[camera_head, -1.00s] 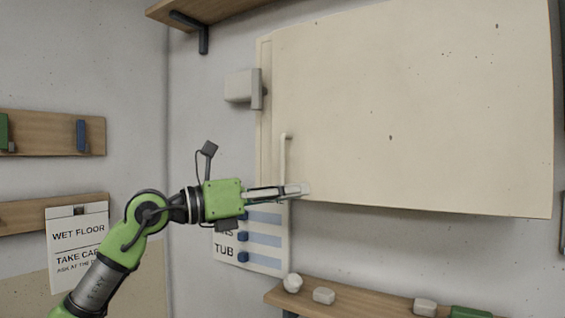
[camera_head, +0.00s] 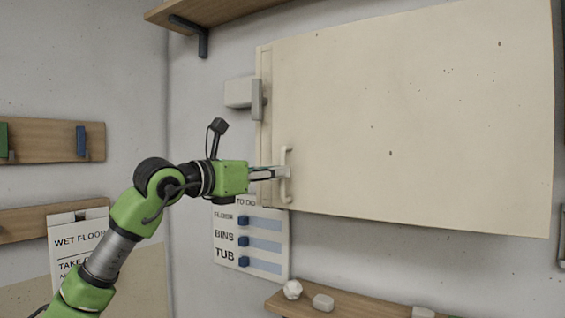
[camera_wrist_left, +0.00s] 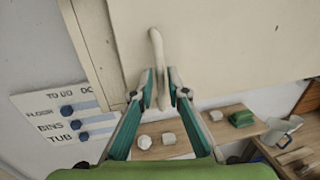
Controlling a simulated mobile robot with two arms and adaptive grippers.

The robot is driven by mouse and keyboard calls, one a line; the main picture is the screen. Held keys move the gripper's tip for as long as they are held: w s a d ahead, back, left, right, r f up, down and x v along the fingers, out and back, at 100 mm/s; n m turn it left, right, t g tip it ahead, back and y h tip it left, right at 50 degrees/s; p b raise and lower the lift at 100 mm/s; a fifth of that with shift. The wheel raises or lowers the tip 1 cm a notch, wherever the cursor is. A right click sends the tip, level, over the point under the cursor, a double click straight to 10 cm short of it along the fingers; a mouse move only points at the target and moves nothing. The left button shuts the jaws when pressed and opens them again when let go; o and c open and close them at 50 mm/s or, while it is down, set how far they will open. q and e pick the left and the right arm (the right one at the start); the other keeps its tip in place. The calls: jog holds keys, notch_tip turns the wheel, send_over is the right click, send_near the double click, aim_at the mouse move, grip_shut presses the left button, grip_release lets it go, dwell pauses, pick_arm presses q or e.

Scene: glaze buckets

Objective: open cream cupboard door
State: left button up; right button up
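The cream cupboard door (camera_head: 410,110) is a large flat panel on the wall and looks shut against its frame. Its pale upright handle (camera_head: 285,192) is near the lower left corner. My left gripper (camera_head: 281,173) is at the handle, reaching in from the left. In the left wrist view the handle (camera_wrist_left: 157,48) runs down between the two fingertips of my left gripper (camera_wrist_left: 162,88). The fingers stand on either side of it with what looks like a small gap, so they look open around it. My right gripper is in neither view.
A grey block (camera_head: 240,93) sits on the wall at the door's upper left edge. A "TO DO" board (camera_head: 262,262) hangs below the gripper. A wooden shelf (camera_head: 350,302) with small pale objects is under the cupboard. Another shelf (camera_head: 205,14) is above.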

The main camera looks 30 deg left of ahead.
pick_arm(q)
jog(key=shift+p+x, duration=0.35)
jog(key=shift+x, duration=1)
grip_shut()
